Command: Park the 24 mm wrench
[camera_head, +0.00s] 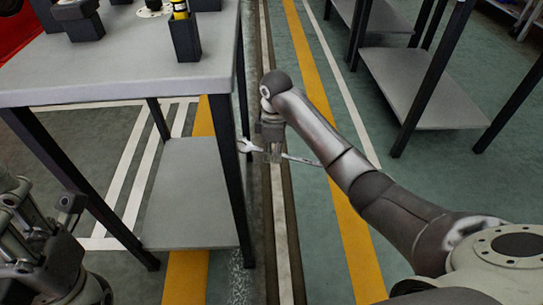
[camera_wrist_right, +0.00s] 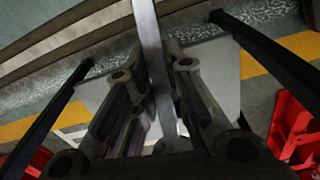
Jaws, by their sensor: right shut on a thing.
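The wrench (camera_head: 300,160) is a long silver tool with an open jaw at its left end. My right gripper (camera_head: 273,152) is shut on it and holds it roughly level in the air, just right of the grey table's front right leg. In the right wrist view the wrench's bar (camera_wrist_right: 150,40) runs up between the fingers of the right gripper (camera_wrist_right: 157,95). The size marking cannot be read. Part of my left arm and gripper (camera_head: 45,240) shows at the lower left; its fingertips cannot be made out clearly. No parking spot for the wrench can be identified.
The grey table (camera_head: 130,75) stands at the left, with dark holders (camera_head: 185,38) on top and a lower shelf (camera_head: 190,195). Another shelved rack (camera_head: 415,90) stands at the upper right. Open floor with yellow lines lies between them. Red objects (camera_wrist_right: 293,130) show in the wrist view.

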